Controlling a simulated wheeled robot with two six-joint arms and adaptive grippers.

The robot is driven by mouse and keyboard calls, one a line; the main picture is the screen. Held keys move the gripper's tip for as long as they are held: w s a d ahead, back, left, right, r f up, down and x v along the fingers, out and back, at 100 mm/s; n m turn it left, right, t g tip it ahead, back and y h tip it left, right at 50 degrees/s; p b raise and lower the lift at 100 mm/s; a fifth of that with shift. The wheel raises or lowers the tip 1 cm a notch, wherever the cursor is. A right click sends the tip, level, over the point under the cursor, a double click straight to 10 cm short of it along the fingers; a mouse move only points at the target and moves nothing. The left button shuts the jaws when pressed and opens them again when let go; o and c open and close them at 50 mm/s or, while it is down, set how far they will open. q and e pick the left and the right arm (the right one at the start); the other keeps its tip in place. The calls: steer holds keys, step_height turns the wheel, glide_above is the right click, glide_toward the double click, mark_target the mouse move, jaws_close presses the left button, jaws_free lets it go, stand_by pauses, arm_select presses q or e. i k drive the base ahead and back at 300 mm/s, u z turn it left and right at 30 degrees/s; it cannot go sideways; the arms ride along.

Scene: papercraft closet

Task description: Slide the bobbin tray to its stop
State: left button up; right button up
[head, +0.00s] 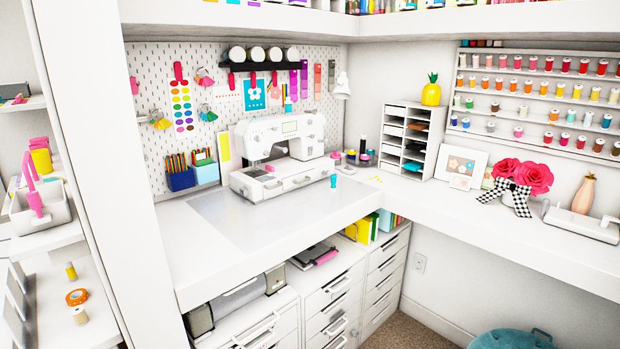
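No part is clearly marked as the bobbin tray. A white tray-like shelf (52,312) at the lower left carries a yellow spool (71,271), an orange tape roll (77,297) and a pale spool (80,316). I cannot tell whether it slides or where a stop is. Bobbins or small spools (364,160) also stand on the white counter right of the sewing machine (278,157). Neither of my grippers is in view.
A white upright panel (105,150) separates the left shelves from the counter (250,225). A white bin (42,212) with pink tools sits above the spools. Drawers (335,300) stand under the counter. Spool racks (540,95) line the right wall. The counter's front left is clear.

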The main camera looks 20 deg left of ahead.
mark_target(271, 183)
steer(key=i, duration=1.1)
steer(key=u, duration=0.2)
